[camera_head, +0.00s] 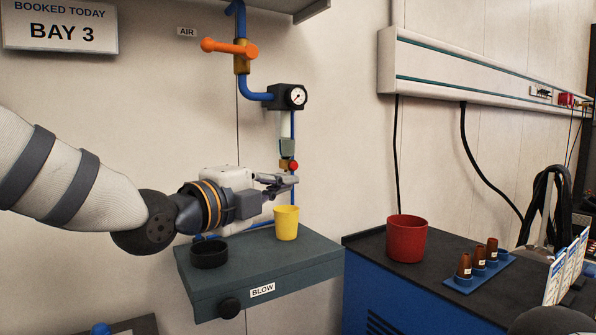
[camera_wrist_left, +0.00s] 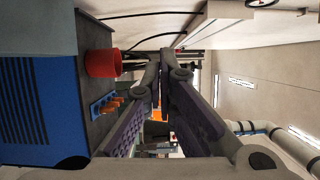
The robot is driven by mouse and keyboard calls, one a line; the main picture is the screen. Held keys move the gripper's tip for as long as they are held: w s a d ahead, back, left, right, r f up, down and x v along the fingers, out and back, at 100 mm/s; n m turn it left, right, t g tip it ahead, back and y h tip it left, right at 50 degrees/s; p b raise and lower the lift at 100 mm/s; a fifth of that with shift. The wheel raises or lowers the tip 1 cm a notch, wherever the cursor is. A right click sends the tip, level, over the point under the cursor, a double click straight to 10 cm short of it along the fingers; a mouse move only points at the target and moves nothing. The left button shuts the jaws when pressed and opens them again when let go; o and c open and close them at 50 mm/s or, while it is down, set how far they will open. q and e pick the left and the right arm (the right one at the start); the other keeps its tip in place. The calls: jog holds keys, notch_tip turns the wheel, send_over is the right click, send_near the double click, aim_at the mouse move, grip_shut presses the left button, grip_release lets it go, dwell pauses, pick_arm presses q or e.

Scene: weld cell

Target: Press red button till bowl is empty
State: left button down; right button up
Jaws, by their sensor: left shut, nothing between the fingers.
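A small red button (camera_head: 293,166) sits beside a brass fitting at the bottom of the air line's clear filter bowl (camera_head: 287,124). The lower part of the bowl looks grey-green, like liquid, but its level is hard to read. My left gripper (camera_head: 294,182) is shut and empty, just below the button in the picture. I cannot tell whether it touches anything. Its fingers (camera_wrist_left: 163,85) fill the middle of the left wrist view, where I cannot make out the button. A yellow cup (camera_head: 286,224) stands upright below the gripper. My right gripper is not in view.
The cup and a black round dish (camera_head: 209,254) stand on a grey-green shelf (camera_head: 262,267) labelled BLOW. A pressure gauge (camera_head: 297,96) and orange valve handle (camera_head: 225,47) are above. A red bucket (camera_head: 406,240) and brown nozzles on a blue tray (camera_head: 477,275) stand right.

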aim_at(293, 166)
pick_arm(q)
jog(key=w+d+b, duration=0.2)
jog(key=w+d, duration=0.1)
jog(key=w, duration=0.8)
jog(key=shift+w, duration=0.2)
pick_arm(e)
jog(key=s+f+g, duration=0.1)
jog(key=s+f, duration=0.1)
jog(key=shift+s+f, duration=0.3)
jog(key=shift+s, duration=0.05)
